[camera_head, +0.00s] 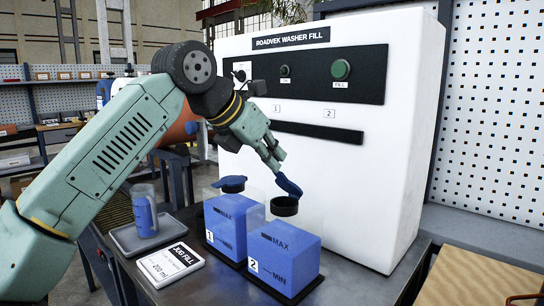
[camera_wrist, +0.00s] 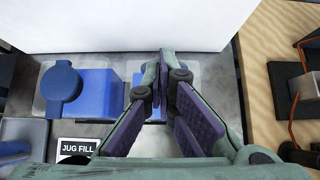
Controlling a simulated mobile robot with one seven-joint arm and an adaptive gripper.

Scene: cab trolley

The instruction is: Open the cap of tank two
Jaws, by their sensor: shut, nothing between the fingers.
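Tank two (camera_head: 283,262) is a blue-filled box labelled 2, with MAX and MIN marks. Its blue cap (camera_head: 288,185) stands tilted up at the back of the dark round neck (camera_head: 284,208), and the neck's top is uncovered. My gripper (camera_head: 276,163) is shut and empty, just above and left of the raised cap; I cannot tell if it touches. In the wrist view, my gripper (camera_wrist: 165,75) hides most of tank two (camera_wrist: 138,78). Tank one (camera_head: 228,228) stands to the left, its blue cap (camera_head: 229,181) lying over its neck; that cap also shows in the wrist view (camera_wrist: 62,82).
The white washer-fill machine (camera_head: 400,130) rises right behind the tanks. A jug (camera_head: 145,212) with blue liquid stands on a grey tray (camera_head: 120,240) at left. A JUG FILL card (camera_head: 170,264) lies in front of it. A wooden surface (camera_head: 470,280) is at right.

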